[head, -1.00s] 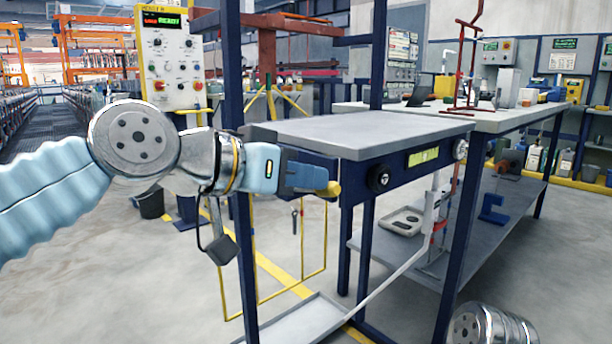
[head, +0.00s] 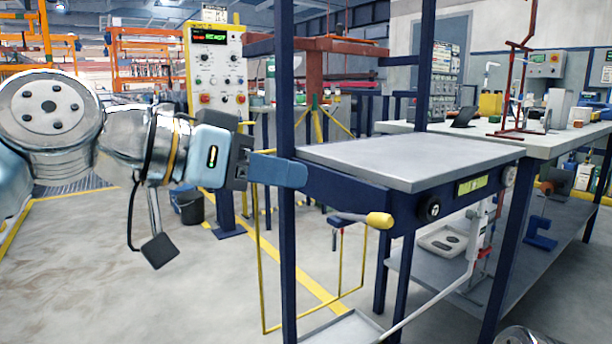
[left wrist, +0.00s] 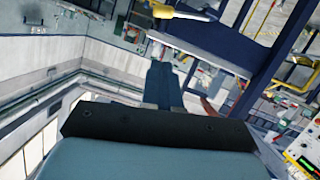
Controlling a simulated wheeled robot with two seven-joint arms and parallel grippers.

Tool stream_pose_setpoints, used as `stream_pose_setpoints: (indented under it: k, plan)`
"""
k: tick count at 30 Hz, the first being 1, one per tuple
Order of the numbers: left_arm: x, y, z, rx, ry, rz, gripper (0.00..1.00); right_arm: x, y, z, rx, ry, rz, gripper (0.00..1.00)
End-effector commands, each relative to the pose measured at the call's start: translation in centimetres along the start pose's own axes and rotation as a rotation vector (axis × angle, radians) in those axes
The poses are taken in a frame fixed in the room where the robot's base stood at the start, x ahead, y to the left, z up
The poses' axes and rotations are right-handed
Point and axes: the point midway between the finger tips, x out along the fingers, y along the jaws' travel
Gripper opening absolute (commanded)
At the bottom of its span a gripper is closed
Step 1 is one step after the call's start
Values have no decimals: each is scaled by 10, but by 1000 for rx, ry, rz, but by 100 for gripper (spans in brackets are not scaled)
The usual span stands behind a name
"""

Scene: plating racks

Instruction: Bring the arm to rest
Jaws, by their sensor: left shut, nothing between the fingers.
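My left arm reaches in from the left of the head view. Its gripper (head: 292,173) is shut and empty. The blue fingers point right and overlap, in the picture, the blue post and the near edge of the grey-topped bench (head: 415,158). I cannot tell whether they touch it. In the left wrist view the shut fingers (left wrist: 164,75) show at the middle, with nothing between them. My right gripper is out of view; part of a ribbed metal joint of mine shows at the bottom edge of the head view.
A yellow-tipped handle (head: 379,220) sticks out from the bench front near the fingers. A control panel (head: 214,70) stands behind, with a black bucket (head: 190,207) on the floor. A longer worktable (head: 560,142) stands at right. The floor at lower left is clear.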

Motion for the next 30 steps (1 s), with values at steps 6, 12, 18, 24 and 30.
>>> stream_pose_setpoints:
  k: [6,12,18,24,30]
  plan:
    - [-2,0,0,0,0,0,0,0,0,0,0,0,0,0]
    - [3,-5,3,-9,-6,-6,0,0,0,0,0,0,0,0]
    - [66,-69,51,-134,-93,-85,0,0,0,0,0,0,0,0]
    - [150,-168,171,-333,-240,-227,0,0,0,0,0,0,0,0]
    - [194,-235,329,-514,-397,-358,0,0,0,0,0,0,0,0]
